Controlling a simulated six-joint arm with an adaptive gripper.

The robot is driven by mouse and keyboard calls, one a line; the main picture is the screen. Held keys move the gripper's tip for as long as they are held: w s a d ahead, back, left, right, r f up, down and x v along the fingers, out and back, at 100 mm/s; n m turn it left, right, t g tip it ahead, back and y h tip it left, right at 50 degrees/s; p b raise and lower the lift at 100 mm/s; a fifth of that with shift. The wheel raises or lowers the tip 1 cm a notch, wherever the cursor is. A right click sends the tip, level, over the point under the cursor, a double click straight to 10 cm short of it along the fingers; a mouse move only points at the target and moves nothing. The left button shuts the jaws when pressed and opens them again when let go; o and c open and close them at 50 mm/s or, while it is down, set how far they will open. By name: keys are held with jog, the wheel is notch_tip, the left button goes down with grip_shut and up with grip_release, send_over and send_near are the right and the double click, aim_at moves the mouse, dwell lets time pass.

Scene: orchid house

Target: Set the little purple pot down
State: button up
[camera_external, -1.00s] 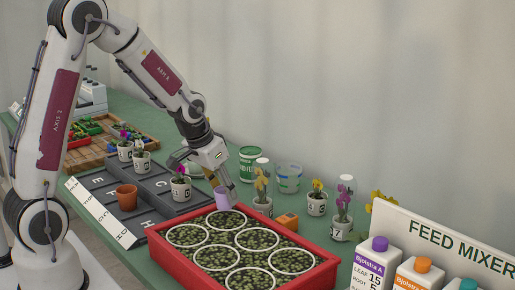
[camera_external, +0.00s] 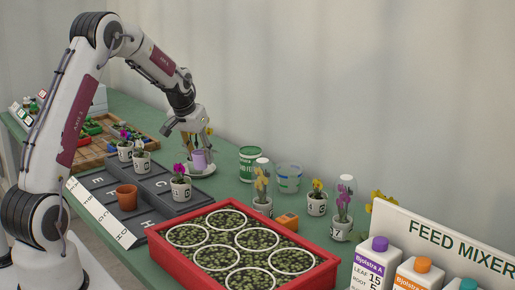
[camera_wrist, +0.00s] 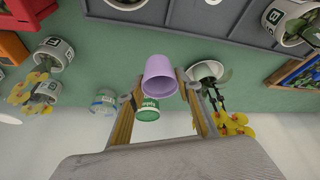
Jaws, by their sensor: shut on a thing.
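The little purple pot (camera_external: 199,158) is plain lilac and looks empty. My gripper (camera_external: 197,146) is shut on it and holds it near the back of the green bench, behind the grey lettered tray. In the wrist view the purple pot (camera_wrist: 160,78) sits between the two fingertips of my gripper (camera_wrist: 160,92). A pale round dish or pot (camera_external: 205,172) shows just under and behind the purple pot. I cannot tell whether they touch. Yellow flowers (camera_wrist: 232,122) stand close beside the right finger in the wrist view.
The grey tray (camera_external: 155,213) holds several white pots and a terracotta pot (camera_external: 127,197). A red tray (camera_external: 330,272) of moss with white rings stands in front. A green tin (camera_external: 249,160), a clear jar (camera_external: 289,178) and potted orchids stand to the right.

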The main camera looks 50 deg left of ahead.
jog(key=shift+a, duration=0.4)
jog(key=shift+f, duration=0.1)
jog(key=shift+f, duration=3.05)
jog(key=shift+f, duration=0.1)
jog(key=shift+f, duration=1.8)
jog(key=shift+f, duration=0.15)
jog(key=o, duration=0.7)
